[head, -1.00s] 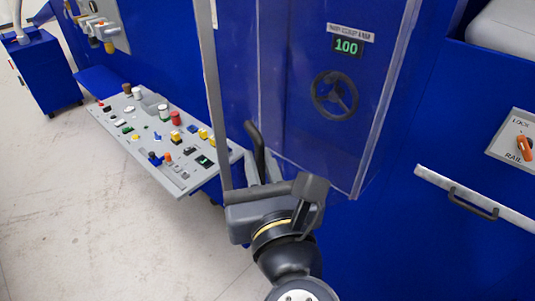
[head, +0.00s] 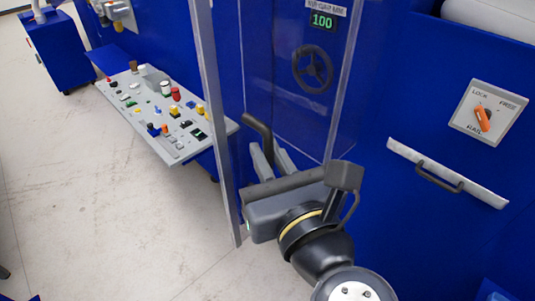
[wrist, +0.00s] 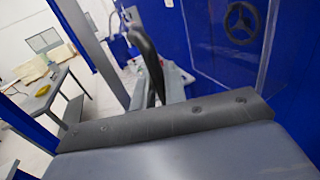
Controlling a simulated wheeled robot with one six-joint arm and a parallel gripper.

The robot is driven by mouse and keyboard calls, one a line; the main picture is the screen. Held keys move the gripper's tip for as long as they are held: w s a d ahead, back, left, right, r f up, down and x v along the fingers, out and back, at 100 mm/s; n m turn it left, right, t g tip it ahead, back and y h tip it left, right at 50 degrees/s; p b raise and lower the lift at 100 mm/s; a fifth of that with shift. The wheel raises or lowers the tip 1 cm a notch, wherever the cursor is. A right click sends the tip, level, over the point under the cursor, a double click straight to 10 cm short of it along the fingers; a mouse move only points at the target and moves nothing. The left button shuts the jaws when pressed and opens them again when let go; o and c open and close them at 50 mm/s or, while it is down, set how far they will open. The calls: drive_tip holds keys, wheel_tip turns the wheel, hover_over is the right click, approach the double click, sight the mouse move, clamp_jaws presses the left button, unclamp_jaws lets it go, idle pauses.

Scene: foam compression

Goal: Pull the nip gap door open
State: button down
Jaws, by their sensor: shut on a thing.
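The nip gap door is a clear panel (head: 290,125) in front of a blue recess with a handwheel and a green "100" display. Its black curved handle (head: 258,130) stands out at the lower left, and also rises ahead of the jaws in the wrist view (wrist: 148,60). My gripper (head: 272,160) is shut on the lower part of this handle; the fingers partly hide the grip. A grey metal upright (head: 210,110) runs just left of the handle. I cannot tell exactly how far the door is swung.
A sloped grey control panel (head: 150,100) with coloured buttons juts out at the left. A drawer-like bar with a dark handle (head: 440,177) and a rail lock plate with an orange knob (head: 484,118) are at the right. Pale floor (head: 80,210) is clear at the lower left.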

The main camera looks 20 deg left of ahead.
drive_tip(key=shift+r, duration=0.1)
drive_tip(key=c, duration=1.6)
unclamp_jaws()
drive_tip(key=shift+o, duration=0.2)
drive_tip(key=shift+v, duration=5.3)
drive_tip(key=shift+d, duration=0.1)
drive_tip(key=shift+w, duration=0.2)
